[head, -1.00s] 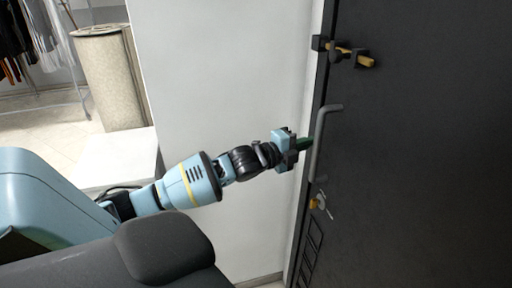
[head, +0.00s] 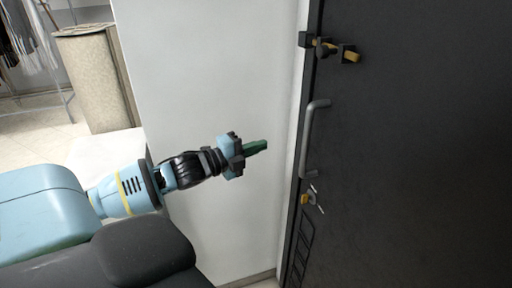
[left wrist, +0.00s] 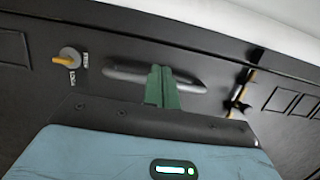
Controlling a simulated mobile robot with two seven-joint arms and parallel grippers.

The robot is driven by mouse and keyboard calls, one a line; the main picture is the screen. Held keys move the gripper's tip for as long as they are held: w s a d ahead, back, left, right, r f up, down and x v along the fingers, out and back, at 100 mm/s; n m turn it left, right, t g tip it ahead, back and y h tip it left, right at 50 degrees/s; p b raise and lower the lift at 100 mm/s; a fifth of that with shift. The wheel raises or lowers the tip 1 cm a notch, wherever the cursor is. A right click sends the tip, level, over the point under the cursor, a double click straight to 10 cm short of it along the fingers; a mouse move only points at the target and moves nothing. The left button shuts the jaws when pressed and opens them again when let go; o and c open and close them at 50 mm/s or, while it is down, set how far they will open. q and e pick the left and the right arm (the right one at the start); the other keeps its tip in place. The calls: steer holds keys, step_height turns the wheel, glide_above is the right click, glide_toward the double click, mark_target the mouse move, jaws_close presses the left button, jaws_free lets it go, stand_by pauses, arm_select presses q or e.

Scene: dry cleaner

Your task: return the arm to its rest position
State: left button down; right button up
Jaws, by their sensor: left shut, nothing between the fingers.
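My left arm comes in from the left in the head view. Its gripper (head: 257,147) has green fingers that are shut with nothing between them. It is in front of the white wall, left of the dark door (head: 420,150) and apart from it. In the left wrist view the shut green fingers (left wrist: 161,87) point toward the door and overlap the grey handle (left wrist: 202,84) in the picture. The whole handle (head: 313,140) shows in the head view, with a gap between it and the fingers. My right gripper is not in view.
A bolt latch with a yellow bar (head: 334,48) is above the handle. A yellow-knobbed lock (head: 307,200) is below it. The white wall (head: 215,75) stands behind my arm. A beige bin (head: 98,80) and a clothes rack (head: 40,50) are at the far left.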

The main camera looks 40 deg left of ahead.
arm_select(q)
steer(key=shift+s, duration=0.1)
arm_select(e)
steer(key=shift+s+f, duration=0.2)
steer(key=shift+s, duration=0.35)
